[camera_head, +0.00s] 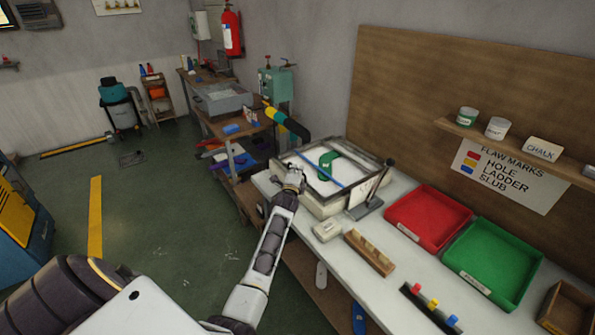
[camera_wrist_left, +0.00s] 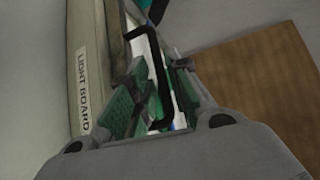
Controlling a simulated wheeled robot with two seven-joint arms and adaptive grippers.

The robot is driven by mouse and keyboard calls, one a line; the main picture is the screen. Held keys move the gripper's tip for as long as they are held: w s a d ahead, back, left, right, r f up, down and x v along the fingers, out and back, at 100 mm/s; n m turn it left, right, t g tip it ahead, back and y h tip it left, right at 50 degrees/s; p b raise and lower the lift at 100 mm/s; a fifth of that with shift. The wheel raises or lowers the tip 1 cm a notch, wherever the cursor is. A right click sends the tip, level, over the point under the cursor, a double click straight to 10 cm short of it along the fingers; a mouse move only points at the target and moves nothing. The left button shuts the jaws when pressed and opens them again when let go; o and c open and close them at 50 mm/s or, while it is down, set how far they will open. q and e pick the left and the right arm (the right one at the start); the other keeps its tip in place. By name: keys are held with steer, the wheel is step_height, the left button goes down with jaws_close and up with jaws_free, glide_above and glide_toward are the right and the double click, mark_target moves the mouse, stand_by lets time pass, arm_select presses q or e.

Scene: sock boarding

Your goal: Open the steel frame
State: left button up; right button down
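The steel frame (camera_head: 376,160) is a thin dark rectangle over the pale light board (camera_head: 322,208) at the far left end of the bench. It appears to lie flat. A green sock (camera_head: 326,163) and a blue strip (camera_head: 322,174) show inside its outline. My left gripper (camera_head: 294,180) is at the frame's near left edge. In the left wrist view, my left gripper (camera_wrist_left: 158,95) has its green-padded fingers apart on either side of a black handle (camera_wrist_left: 155,60). Contact with the handle cannot be told. The labelled side of the light board (camera_wrist_left: 83,75) is close by. My right gripper is out of view.
A black post (camera_head: 384,183) and card stand right of the board. A small white box (camera_head: 326,231), a wooden block (camera_head: 369,253), a red tray (camera_head: 394,221) and a green tray (camera_head: 530,270) lie nearer. A banded dark form (camera_head: 286,122) juts out behind.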

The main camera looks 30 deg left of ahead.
arm_select(q)
steer(key=shift+x, duration=1.2)
jaws_close()
